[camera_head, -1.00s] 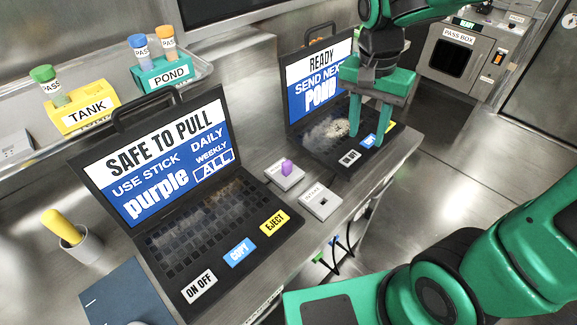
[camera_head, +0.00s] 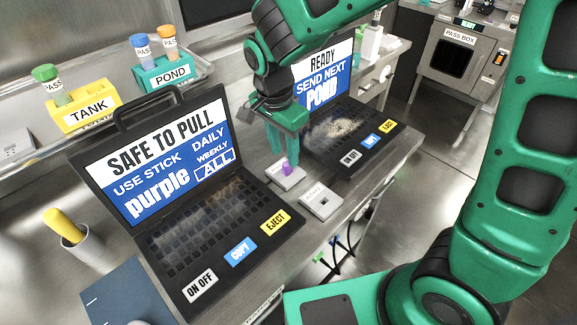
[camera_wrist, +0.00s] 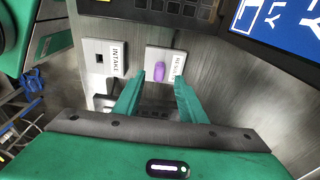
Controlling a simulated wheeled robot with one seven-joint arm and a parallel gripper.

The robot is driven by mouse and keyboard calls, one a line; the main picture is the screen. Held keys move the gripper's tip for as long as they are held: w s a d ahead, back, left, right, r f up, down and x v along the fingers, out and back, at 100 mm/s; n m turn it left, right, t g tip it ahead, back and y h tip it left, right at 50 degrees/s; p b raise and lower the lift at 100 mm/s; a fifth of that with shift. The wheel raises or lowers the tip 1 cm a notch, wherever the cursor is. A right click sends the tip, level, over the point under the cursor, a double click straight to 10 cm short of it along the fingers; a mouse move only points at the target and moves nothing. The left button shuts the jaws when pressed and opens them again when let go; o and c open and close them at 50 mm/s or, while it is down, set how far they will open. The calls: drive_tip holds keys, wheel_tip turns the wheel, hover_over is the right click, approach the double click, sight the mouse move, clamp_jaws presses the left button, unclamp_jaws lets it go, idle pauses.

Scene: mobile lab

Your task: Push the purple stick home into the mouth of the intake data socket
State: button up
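The purple stick (camera_head: 286,167) stands upright in a small pale socket block left of and behind the intake data socket (camera_head: 320,206). The intake data socket has a dark square mouth, which looks empty; it also shows in the wrist view (camera_wrist: 98,62), at upper left. My gripper (camera_head: 282,155) points down just above and behind the stick in the head view. In the wrist view its two fingers are apart, and the purple stick (camera_wrist: 159,71) shows in the gap between their tips. I cannot tell whether the fingers reach down around it.
An open laptop (camera_head: 215,245) reading "SAFE TO PULL" stands to the left, and a second laptop (camera_head: 345,165) reading "READY" to the right. The bench edge is just in front of the intake socket. A cup (camera_head: 85,250) with a yellow stick is at far left.

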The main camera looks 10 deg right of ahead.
sight(287, 161)
drive_tip(key=shift+w+d+f, duration=0.1)
drive_tip(key=shift+d+f, duration=0.05)
drive_tip(key=shift+f, duration=0.75)
drive_tip(key=shift+w+d+f, duration=0.15)
drive_tip(key=shift+f, duration=0.75)
drive_tip(key=shift+w+d+f, duration=0.1)
drive_tip(key=shift+d+f, duration=0.05)
drive_tip(key=shift+f, duration=0.75)
clamp_jaws()
